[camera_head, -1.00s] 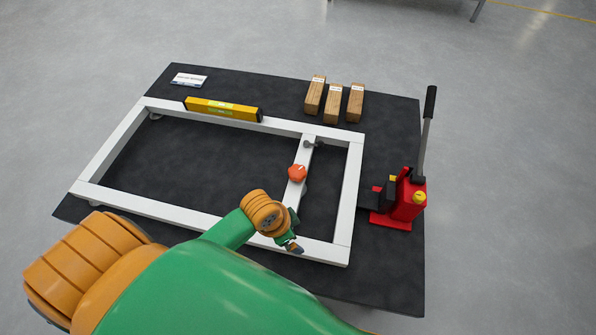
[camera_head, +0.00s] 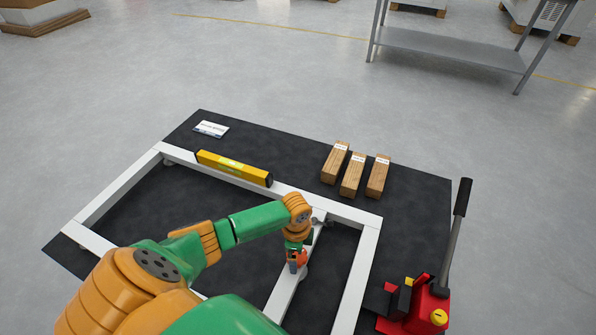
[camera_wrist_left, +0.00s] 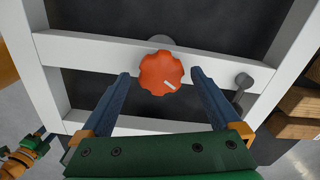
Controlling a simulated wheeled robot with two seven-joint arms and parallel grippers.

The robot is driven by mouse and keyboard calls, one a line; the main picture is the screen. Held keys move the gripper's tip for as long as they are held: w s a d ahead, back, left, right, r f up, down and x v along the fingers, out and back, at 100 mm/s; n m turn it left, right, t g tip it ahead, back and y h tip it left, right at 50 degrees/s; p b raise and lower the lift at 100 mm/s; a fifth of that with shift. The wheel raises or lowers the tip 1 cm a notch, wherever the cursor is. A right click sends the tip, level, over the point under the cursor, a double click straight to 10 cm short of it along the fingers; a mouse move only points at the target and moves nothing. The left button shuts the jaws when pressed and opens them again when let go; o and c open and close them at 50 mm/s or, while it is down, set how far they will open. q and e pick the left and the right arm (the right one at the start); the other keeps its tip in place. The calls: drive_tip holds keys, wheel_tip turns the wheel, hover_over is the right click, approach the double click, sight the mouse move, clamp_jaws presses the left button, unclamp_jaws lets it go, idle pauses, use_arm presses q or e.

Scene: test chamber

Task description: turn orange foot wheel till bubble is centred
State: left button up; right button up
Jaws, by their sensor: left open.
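The orange foot wheel (camera_wrist_left: 161,70) is a lobed knob with a white mark, on the crossbar of the white frame (camera_head: 100,200). My left gripper (camera_head: 295,262) is at the wheel, partly hiding it in the head view. In the left wrist view its blue fingers are open, with the wheel between the tips and a visible gap on each side. The yellow spirit level (camera_head: 233,168) lies along the frame's far rail; its bubble is too small to read. Part of my right gripper (camera_wrist_left: 22,152) shows at the wrist view's lower left; its jaws are unclear.
Several wooden blocks (camera_head: 352,175) lie beyond the frame on the black mat (camera_head: 420,200). A red jack (camera_head: 425,305) with an upright lever stands at the right. A white card (camera_head: 211,129) lies far left. A grey fitting (camera_wrist_left: 243,82) sits near the crossbar's far end.

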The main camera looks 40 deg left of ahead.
use_arm(q)
drive_tip(key=shift+f, duration=0.5)
drive_tip(key=c, duration=1.4)
drive_tip(key=shift+o, duration=0.2)
drive_tip(key=shift+r+n+p, duration=0.25)
drive_tip(key=shift+n+p, duration=0.85)
drive_tip(key=n+p, duration=0.1)
drive_tip(key=n, duration=0.1)
drive_tip(key=shift+d+n+p, duration=0.1)
drive_tip(key=shift+n+p, duration=0.25)
drive_tip(key=shift+n, duration=0.05)
drive_tip(key=n+p, duration=0.1)
drive_tip(key=n, duration=0.2)
drive_tip(key=shift+n+p, duration=0.3)
drive_tip(key=shift+w+f+n+p, duration=0.15)
drive_tip(key=shift+n+p, duration=0.4)
drive_tip(key=shift+n, duration=1.25)
drive_tip(key=o, duration=1.4)
drive_tip(key=shift+c, duration=0.2)
